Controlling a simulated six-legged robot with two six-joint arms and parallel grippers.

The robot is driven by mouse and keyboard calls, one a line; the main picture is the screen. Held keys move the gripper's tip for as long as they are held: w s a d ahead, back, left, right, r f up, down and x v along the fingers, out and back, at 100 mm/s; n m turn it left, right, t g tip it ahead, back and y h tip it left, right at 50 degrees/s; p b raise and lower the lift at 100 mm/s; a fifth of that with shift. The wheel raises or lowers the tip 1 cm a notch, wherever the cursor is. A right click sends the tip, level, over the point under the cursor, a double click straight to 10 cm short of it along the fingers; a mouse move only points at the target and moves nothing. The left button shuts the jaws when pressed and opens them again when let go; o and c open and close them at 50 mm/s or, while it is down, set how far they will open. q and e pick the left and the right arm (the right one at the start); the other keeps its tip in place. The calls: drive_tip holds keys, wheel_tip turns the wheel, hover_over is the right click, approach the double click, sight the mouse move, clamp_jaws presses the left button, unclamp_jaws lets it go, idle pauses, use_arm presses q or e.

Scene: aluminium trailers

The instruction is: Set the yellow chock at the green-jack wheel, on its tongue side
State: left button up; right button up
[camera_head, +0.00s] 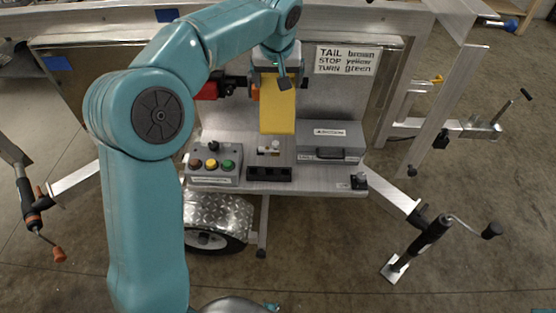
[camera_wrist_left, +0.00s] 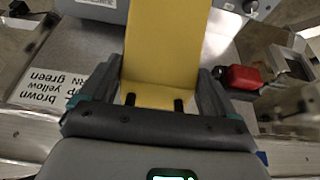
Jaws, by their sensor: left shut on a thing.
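My left gripper (camera_head: 276,72) is shut on the yellow chock (camera_head: 279,108), which hangs down in front of the trailer's upright panel, above its bench. In the left wrist view, both fingers of the left gripper (camera_wrist_left: 158,88) flank the yellow chock (camera_wrist_left: 166,45). One wheel (camera_head: 212,241) shows low under a diamond-plate fender (camera_head: 217,213), partly hidden by my left arm. A black jack with a crank (camera_head: 430,237) stands to the right of it, and another with an orange knob (camera_head: 30,207) is at the left. I see no clear green on either jack. My right gripper is not in view.
The bench (camera_head: 320,184) carries a button box (camera_head: 213,167), a black socket block (camera_head: 269,174) and a grey case (camera_head: 330,143). A sign (camera_head: 345,60) and a red part (camera_head: 206,91) are behind. The floor (camera_head: 340,265) in front is largely clear.

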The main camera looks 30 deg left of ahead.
use_arm(q)
drive_tip(key=shift+d+r, duration=0.1)
wheel_tip(320, 180, down, 20)
drive_tip(key=b, duration=0.3)
drive_tip(key=shift+r, duration=0.2)
drive_tip(key=shift+f, duration=0.1)
drive_tip(key=o, duration=1.7)
drive_tip(key=shift+o, duration=0.2)
